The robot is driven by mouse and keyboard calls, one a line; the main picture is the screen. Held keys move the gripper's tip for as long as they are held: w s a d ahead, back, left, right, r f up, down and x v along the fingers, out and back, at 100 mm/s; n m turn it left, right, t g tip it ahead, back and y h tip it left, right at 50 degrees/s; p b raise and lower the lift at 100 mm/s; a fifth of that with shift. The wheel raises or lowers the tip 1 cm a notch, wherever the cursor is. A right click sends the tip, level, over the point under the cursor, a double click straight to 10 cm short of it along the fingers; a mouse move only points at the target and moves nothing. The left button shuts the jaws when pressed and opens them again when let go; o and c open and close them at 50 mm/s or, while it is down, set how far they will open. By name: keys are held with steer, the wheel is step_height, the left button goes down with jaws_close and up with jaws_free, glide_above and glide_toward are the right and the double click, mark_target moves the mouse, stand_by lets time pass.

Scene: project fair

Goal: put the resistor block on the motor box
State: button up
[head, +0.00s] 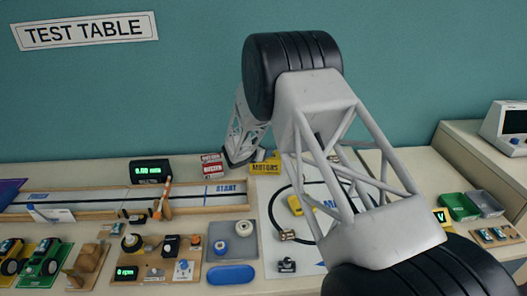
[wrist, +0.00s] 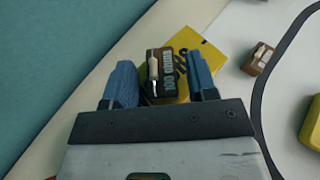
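The resistor block (wrist: 161,73) is a small brown block marked 100 OHM with a pale resistor on it. In the wrist view it sits between the two blue fingers of my gripper (wrist: 161,82), with a gap showing on each side, so the gripper looks open around it. The yellow motor box (wrist: 205,52) lies directly behind and under the block in that view; I cannot tell whether they touch. In the head view the motor box (head: 265,168) stands at the table's back, beside my gripper, which is largely hidden by my arm. The block is hidden there.
Red boxes (head: 212,165) stand left of the motor box. Another small brown block (wrist: 258,59) and a yellow object (wrist: 312,125) lie on the white sheet to the right. A wooden track (head: 130,200), blue tray (head: 231,274) and green bin (head: 458,206) are farther off.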

steer(key=shift+r, duration=0.15)
steer(key=shift+s+a+r, duration=0.2)
steer(key=shift+s+a, duration=0.15)
steer(key=shift+a, duration=0.05)
steer(key=v, duration=1.1)
steer(key=shift+f, duration=0.1)
stand_by(0.6)
